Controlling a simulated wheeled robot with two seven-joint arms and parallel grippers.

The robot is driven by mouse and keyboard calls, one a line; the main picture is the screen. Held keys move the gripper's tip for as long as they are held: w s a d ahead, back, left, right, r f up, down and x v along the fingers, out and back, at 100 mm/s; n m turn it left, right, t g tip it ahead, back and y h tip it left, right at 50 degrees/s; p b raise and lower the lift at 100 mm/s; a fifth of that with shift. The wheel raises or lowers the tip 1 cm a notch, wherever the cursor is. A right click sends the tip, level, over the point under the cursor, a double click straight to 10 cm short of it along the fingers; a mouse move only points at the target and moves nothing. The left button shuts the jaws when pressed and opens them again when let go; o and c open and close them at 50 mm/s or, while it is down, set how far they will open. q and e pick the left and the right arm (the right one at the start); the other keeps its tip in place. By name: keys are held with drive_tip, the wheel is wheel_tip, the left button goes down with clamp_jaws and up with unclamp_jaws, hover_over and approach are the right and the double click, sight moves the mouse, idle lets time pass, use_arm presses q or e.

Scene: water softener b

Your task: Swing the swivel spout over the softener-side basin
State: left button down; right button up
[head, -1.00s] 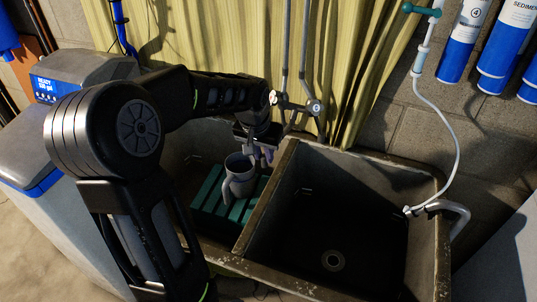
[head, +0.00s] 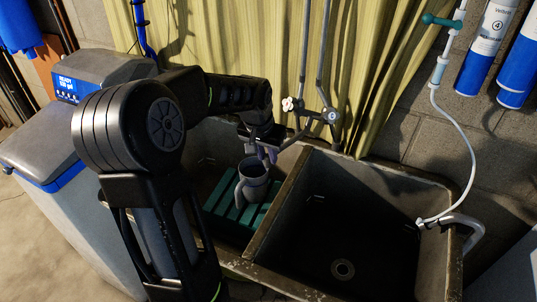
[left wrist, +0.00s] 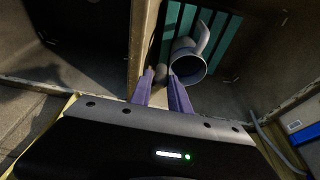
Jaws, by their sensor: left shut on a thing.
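The swivel spout (head: 292,140) comes off the wall tap (head: 326,116) and slants down left toward the softener-side basin (head: 212,146). My left gripper (head: 266,154) hangs over that basin, just left of the divider, shut on the spout near its end. Its purple-grey fingers (left wrist: 160,92) show in the left wrist view with a small grey rounded end (left wrist: 160,74) between them. A grey jug (head: 252,184) stands upright on a teal slatted rack (head: 221,198) in the same basin, just below the gripper. My arm hides part of this basin. My right gripper is not in view.
The divider (head: 285,200) separates the empty right basin (head: 350,215), which has a drain (head: 342,269). The softener (head: 50,150) stands left. A yellow curtain (head: 275,45) hangs behind.

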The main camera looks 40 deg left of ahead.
use_arm(q)
drive_tip(key=c, duration=2.1)
unclamp_jaws()
drive_tip(key=shift+w+a+r, duration=0.1)
drive_tip(key=shift+w+a, duration=0.1)
drive_tip(key=shift+a, duration=0.95)
drive_tip(key=shift+w+a, duration=0.15)
drive_tip(key=shift+a, duration=0.95)
drive_tip(key=shift+c, duration=0.2)
drive_tip(key=shift+a, duration=0.1)
drive_tip(key=shift+w+a, duration=0.1)
drive_tip(key=shift+o, duration=0.4)
drive_tip(key=shift+w+a+r+p, duration=0.1)
drive_tip(key=shift+w+a+p, duration=0.25)
drive_tip(key=shift+a, duration=0.5)
drive_tip(key=shift+w+a+r+p, duration=0.15)
drive_tip(key=shift+w+a, duration=0.35)
drive_tip(key=shift+a, duration=0.3)
drive_tip(key=o, duration=1)
drive_tip(key=shift+w+f, duration=0.1)
drive_tip(key=shift+f, duration=0.05)
drive_tip(key=shift+c, duration=0.2)
drive_tip(key=shift+o, duration=0.4)
drive_tip(key=shift+a, duration=0.1)
drive_tip(key=shift+f, duration=0.1)
